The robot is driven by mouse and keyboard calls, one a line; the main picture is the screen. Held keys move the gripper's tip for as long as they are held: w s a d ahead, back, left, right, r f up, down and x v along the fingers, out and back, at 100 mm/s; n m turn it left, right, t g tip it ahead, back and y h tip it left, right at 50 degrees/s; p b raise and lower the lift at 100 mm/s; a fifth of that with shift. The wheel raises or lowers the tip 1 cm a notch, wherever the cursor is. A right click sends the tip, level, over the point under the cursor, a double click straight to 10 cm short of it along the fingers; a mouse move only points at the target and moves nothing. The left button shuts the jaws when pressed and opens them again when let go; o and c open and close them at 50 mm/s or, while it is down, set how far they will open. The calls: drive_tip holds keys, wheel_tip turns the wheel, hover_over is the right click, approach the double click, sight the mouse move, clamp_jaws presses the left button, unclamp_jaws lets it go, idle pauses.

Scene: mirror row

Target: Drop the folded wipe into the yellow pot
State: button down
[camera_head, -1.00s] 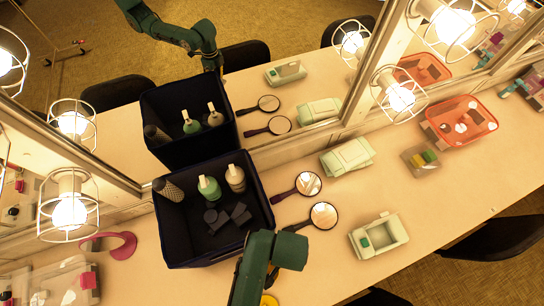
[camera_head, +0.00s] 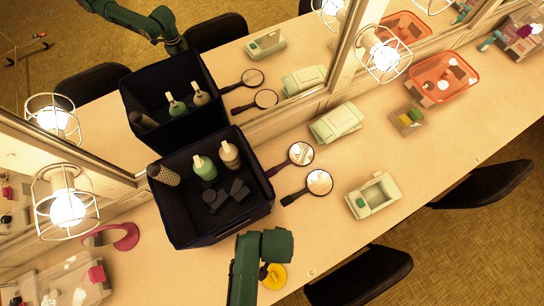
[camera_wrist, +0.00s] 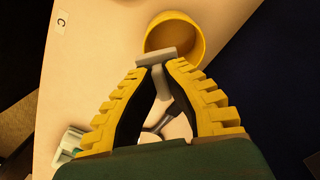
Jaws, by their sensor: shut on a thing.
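The yellow pot (camera_head: 274,277) stands on the counter near its front edge, partly behind my arm in the head view. In the wrist view the yellow pot (camera_wrist: 190,28) lies just beyond my fingertips, its opening showing. My gripper (camera_wrist: 157,66) is shut on a small pale grey piece, the folded wipe (camera_wrist: 156,57), held across the fingertips. The wipe overlaps the pot's near rim in this view; I cannot tell its height over the pot. In the head view my arm hides the wipe.
A dark blue bin (camera_head: 232,222) with bottles stands left of my arm. Two hand mirrors (camera_head: 319,183), a pale green box (camera_head: 373,195) and an orange basket (camera_head: 443,78) lie to the right. A black chair (camera_head: 365,278) is at the front edge.

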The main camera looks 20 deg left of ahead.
drive_tip(key=c, duration=1.2)
unclamp_jaws()
drive_tip(key=shift+o, duration=0.2)
wheel_tip(320, 180, up, 12)
